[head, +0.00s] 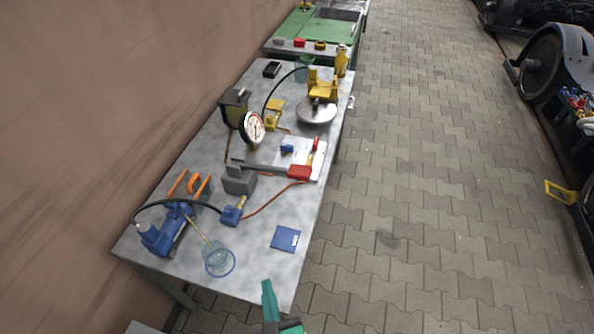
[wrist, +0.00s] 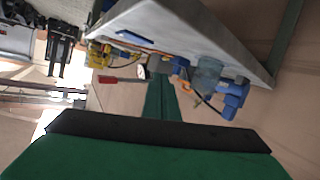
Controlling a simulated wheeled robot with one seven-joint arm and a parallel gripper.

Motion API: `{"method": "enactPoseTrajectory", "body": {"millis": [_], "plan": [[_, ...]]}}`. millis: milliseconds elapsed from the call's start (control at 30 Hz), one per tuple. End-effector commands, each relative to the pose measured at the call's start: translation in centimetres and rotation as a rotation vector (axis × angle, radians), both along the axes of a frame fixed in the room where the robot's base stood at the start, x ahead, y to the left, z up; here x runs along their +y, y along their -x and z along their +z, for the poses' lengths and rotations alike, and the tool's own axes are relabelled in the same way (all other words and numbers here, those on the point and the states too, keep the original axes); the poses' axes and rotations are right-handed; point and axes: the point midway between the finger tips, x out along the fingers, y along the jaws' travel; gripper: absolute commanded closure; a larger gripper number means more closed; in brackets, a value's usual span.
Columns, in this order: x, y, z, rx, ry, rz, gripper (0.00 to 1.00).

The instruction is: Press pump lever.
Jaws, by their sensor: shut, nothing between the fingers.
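A long thin metal lever (head: 262,167) with a red grip (head: 299,172) reaches across the workbench near its middle, beside a grey block (head: 238,181); it looks like the pump lever. The red grip also shows in the wrist view (wrist: 107,80), sticking out to the left. A round white gauge (head: 252,127) stands behind the lever. My gripper (head: 267,287) is shut and empty, off the front right corner of the bench, well apart from the lever. In the wrist view its green fingers (wrist: 161,98) are together, with the bench beyond them.
The workbench (head: 262,268) holds a blue pump-like tool (head: 163,233) with a black hose, a glass beaker (head: 219,262), a blue booklet (head: 286,238), a metal disc (head: 316,112) and yellow tools (head: 322,86). A wall runs along the left. The paved floor (head: 430,200) to the right is mostly clear.

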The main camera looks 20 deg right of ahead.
Motion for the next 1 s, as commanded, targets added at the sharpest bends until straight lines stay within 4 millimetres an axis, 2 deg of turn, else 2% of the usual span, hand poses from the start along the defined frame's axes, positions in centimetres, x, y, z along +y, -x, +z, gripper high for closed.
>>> {"method": "enactPoseTrajectory", "body": {"millis": [33, 200, 367, 500, 700, 800, 1000], "plan": [[-0.4, -1.9, 0.6, -0.008, 0.014, -0.016, 1.00], [-2.0, -7.0, 2.4, -0.006, 0.050, -0.091, 1.00], [-4.1, -11.3, 5.1, -0.010, 0.068, -0.188, 1.00], [-6.3, -14.5, 8.1, -0.019, 0.068, -0.290, 1.00], [-8.6, -17.7, 12.9, -0.036, 0.041, -0.431, 1.00], [-9.3, -18.6, 14.8, -0.041, 0.021, -0.487, 1.00], [-10.0, -19.3, 16.9, -0.046, -0.008, -0.549, 1.00]]}}
